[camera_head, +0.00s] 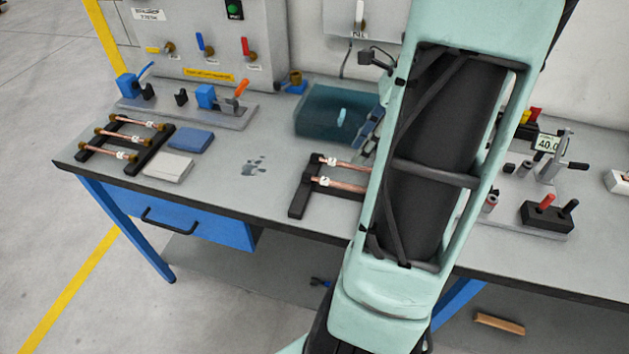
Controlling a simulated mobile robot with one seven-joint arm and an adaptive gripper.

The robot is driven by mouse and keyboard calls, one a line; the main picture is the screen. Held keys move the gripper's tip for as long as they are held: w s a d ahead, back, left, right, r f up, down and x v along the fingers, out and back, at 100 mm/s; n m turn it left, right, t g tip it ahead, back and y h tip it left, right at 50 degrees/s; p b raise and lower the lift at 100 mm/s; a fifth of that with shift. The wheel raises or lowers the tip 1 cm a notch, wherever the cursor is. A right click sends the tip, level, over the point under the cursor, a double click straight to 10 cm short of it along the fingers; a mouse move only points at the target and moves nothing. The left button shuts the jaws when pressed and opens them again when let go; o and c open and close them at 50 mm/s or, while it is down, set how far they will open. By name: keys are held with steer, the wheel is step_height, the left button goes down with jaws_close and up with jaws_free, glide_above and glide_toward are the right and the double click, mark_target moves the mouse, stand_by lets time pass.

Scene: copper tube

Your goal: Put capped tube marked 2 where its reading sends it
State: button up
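Several copper tubes with small white number tags lie on two black racks; the tags are too small to read surely, so I cannot tell which tube is marked 2. Three tubes, including the middle tube (111,134), lie across the left rack (154,151). Two more, an upper tube (352,165) and a lower tube (345,185), lie on the centre rack (298,198); their right ends are hidden behind my arm. My pale green arm crosses the right half of the view. My gripper does not show.
A blue cloth or pad (194,139) and grey pad (168,167) lie beside the left rack. A fixture with blue clamps (207,97) and a translucent teal tank (318,112) stand behind. A display reading 40.0 (547,143), a toggle clamp and a black block (546,217) stand right.

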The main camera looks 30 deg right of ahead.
steer(key=m, duration=0.2)
glide_toward(340, 185)
steer(key=x, duration=0.3)
steer(key=shift+w+a+f, duration=0.4)
steer(key=shift+f, duration=0.4)
steer(key=shift+w+a+f, duration=0.4)
steer(key=shift+f, duration=0.4)
steer(key=shift+w+a+f, duration=0.4)
steer(key=shift+f, duration=0.4)
steer(key=shift+c, duration=0.7)
jaws_close()
